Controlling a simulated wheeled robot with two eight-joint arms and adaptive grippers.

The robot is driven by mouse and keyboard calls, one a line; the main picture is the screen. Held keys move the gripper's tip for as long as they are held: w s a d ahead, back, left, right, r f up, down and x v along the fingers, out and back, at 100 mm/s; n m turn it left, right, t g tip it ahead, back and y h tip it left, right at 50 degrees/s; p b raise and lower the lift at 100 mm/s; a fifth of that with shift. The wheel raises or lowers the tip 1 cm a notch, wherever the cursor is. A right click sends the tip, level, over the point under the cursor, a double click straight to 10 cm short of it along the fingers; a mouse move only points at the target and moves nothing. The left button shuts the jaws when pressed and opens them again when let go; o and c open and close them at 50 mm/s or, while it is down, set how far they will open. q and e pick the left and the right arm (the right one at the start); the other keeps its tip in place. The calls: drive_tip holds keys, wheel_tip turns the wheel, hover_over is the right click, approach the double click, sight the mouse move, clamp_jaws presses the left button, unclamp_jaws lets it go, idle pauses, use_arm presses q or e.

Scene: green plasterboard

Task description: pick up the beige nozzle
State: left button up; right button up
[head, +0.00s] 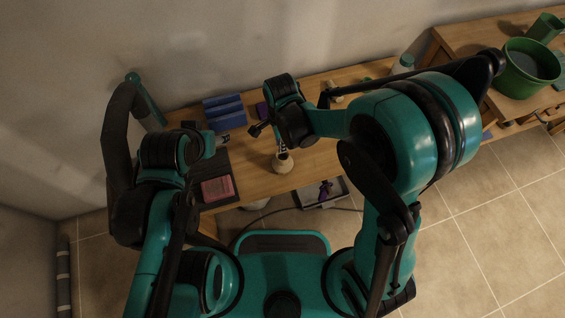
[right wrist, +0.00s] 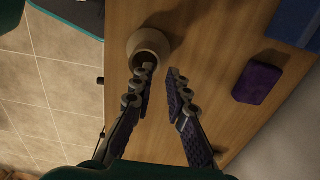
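The beige nozzle (head: 283,163) is a small, round, cream-coloured piece with a dark opening. It stands on the wooden table near its front edge. In the right wrist view, the nozzle (right wrist: 149,46) is just beyond my fingertips, with one finger overlapping its lower edge. My right gripper (right wrist: 160,72) is open and empty, its two fingers apart. In the head view, my right gripper (head: 281,146) is directly above or behind the nozzle; contact cannot be judged. My left gripper (head: 208,146) is over the left part of the table, and its fingers are not clear.
A purple block (right wrist: 258,83) lies beside the nozzle, farther back. Blue bins (head: 224,112) stand at the back left, and a pink pack (head: 217,188) lies on a dark mat at the left. A grey tray (head: 309,201) is below the front edge. A green bucket (head: 531,68) stands far right.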

sight(281, 156)
wheel_tip(281, 156, down, 5)
drive_tip(key=b, duration=0.2)
drive_tip(key=shift+s+f+b, duration=0.15)
drive_tip(key=shift+b, duration=0.2)
clamp_jaws()
